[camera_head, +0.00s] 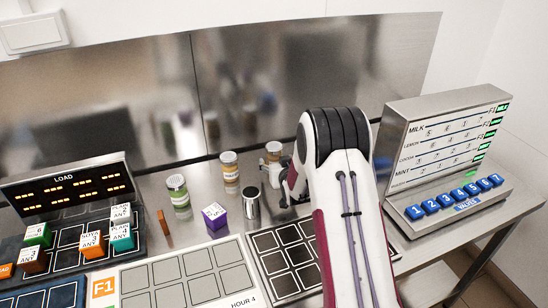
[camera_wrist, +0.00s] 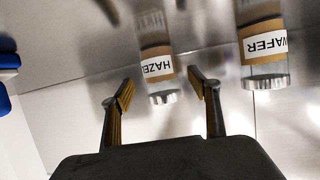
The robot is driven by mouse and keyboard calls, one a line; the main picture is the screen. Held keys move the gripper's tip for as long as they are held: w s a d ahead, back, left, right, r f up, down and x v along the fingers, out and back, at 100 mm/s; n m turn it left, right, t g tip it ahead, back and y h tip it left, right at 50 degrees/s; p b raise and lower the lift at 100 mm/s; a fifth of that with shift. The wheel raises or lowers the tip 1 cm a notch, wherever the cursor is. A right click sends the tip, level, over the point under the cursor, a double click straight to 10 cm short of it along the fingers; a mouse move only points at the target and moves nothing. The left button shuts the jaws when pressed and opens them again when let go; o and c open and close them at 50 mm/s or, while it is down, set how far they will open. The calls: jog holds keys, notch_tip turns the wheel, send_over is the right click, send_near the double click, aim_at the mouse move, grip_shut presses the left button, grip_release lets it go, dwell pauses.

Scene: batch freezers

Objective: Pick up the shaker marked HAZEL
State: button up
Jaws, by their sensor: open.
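The HAZEL shaker (camera_wrist: 157,66), a clear jar with a brown band, a white label and a silver cap, shows in the wrist view between and beyond my fingertips. My gripper (camera_wrist: 164,92) is open, with one finger on each side of the shaker and a visible gap to both. In the head view my gripper (camera_head: 276,178) is by the back of the counter, partly hidden by my arm. The shaker (camera_head: 273,148) is mostly hidden there; its pale cap shows.
The WAFER shaker (camera_wrist: 264,45) stands close beside HAZEL; it shows left of my gripper in the head view (camera_head: 230,174). The steel back wall (camera_head: 285,75) is close behind.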

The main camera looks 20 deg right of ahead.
aim_at(274, 157)
dwell(0.3)
jog(key=shift+x, duration=2.6)
jog(key=shift+r, duration=0.15)
jog(key=c, duration=1.3)
